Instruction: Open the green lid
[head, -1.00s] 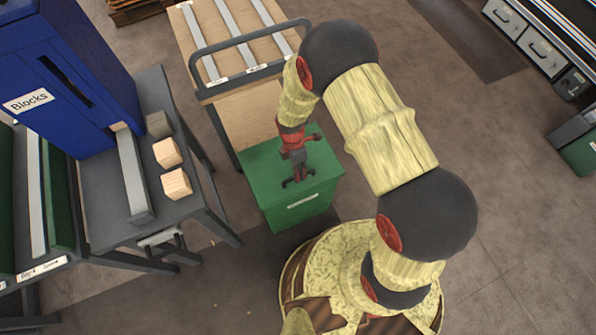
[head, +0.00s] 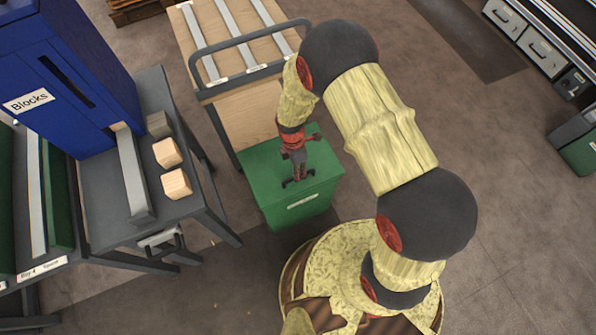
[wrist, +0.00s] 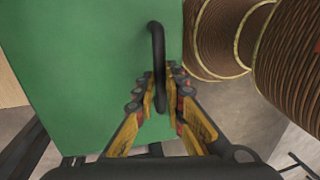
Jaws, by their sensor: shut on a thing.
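The green lid (head: 262,185) tops a green box with a pale label (head: 302,201) on its front, in the middle of the head view. It looks flat and closed. In the wrist view the lid (wrist: 80,70) fills the left and middle, with a dark arched handle (wrist: 157,42) standing on it. My gripper (wrist: 159,90) is shut on the handle, one finger on each side of it. In the head view my gripper (head: 298,182) is over the lid, and the handle is hidden behind it.
A flat cart (head: 243,72) with a grey rail stands behind the box. At left, a grey table (head: 100,195) holds wooden blocks (head: 176,184) and a blue cabinet (head: 75,85) marked Blocks. Open floor (head: 500,150) lies to the right.

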